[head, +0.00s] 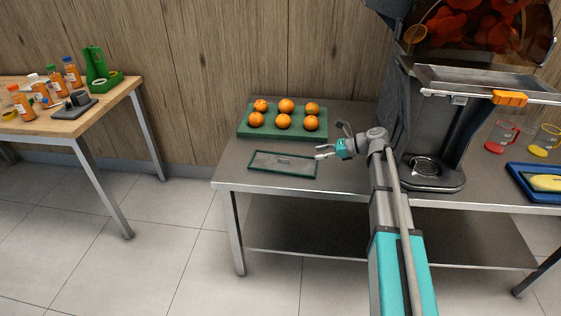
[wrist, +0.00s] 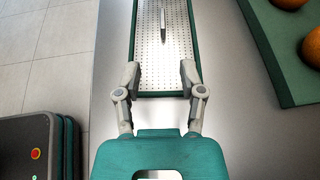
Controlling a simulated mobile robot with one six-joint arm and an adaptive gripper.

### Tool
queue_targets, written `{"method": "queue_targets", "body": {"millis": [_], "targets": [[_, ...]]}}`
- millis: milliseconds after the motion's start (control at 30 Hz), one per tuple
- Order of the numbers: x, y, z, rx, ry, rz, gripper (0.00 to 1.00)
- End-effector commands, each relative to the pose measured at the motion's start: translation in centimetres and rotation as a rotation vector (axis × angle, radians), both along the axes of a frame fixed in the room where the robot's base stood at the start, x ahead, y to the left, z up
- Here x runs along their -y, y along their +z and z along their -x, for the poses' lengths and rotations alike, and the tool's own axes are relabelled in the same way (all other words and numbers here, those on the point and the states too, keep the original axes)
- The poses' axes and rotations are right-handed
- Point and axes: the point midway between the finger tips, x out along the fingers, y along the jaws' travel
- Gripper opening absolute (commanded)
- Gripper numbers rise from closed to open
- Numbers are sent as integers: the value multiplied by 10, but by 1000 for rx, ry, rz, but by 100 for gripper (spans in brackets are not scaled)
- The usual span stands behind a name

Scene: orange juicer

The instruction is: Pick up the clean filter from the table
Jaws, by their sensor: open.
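The clean filter (head: 265,160) is a flat, perforated grey panel with a dark green frame. It lies on the steel table in front of the oranges. In the wrist view the filter (wrist: 150,52) runs away from me, with a slim grey handle bar on its middle. My gripper (head: 321,152) is open and empty at the filter's right end in the head view. In the wrist view my fingers (wrist: 160,78) are spread to either side of the filter's near end. I cannot tell how high they are above it.
A green tray (head: 243,130) with several oranges stands behind the filter. The grey juicer (head: 395,110) stands right of my arm. Red (head: 495,139) and yellow (head: 545,141) jugs and a blue tray (head: 518,178) are farther right. A wooden table (head: 115,100) with bottles is at left.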

Motion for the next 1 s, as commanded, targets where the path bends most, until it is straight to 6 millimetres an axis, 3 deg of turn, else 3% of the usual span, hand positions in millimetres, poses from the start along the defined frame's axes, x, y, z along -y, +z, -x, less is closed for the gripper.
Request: {"method": "queue_targets", "body": {"millis": [567, 1000], "targets": [[-17, -2, -2, -15, 8, -15, 51], [-72, -26, -9, -14, 11, -14, 51]]}}
